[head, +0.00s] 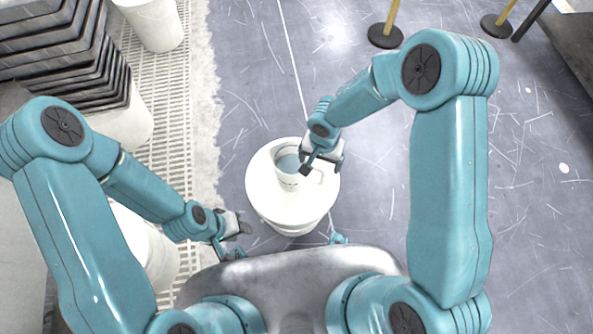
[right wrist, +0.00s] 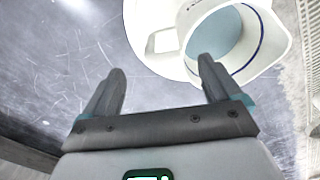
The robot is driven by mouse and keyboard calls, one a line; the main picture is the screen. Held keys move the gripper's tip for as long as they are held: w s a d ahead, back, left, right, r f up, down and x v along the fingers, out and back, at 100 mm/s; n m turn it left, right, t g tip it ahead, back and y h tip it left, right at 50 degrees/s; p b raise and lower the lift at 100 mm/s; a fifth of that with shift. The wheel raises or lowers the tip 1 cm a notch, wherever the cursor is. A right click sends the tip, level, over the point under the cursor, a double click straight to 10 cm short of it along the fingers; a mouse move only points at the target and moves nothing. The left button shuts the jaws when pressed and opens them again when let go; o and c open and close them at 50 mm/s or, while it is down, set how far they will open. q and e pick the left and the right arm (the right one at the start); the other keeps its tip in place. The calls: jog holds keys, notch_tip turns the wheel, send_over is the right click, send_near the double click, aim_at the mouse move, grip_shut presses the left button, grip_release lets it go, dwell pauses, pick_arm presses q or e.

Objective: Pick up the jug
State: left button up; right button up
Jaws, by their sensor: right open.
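The white jug (head: 287,183) stands upright on a round white stand (head: 262,199) in the head view, with blue-grey liquid inside. Its handle faces right, towards my right gripper (head: 322,168). In the right wrist view the jug (right wrist: 272,45) is at the upper right, and its squarish handle lies ahead of the gap between the fingers. My right gripper (right wrist: 161,72) is open, with nothing between its fingertips. Whether a finger touches the jug cannot be told. My left gripper (head: 240,227) is low and left of the stand, apart from the jug; its jaws are unclear.
A stack of dark slabs (head: 60,55) is at the upper left, by white round containers (head: 155,22). Pale grating (head: 172,110) runs along the left. Posts on dark bases (head: 385,36) stand at the back right. The scratched grey floor is clear around the stand's right.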

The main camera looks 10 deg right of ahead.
aim_at(318, 167)
notch_tip(318, 167, down, 5)
jog(key=shift+a+f+b, duration=0.1)
jog(key=shift+a+b, duration=0.05)
jog(key=shift+b, duration=0.25)
jog(key=shift+w, duration=0.1)
grip_shut()
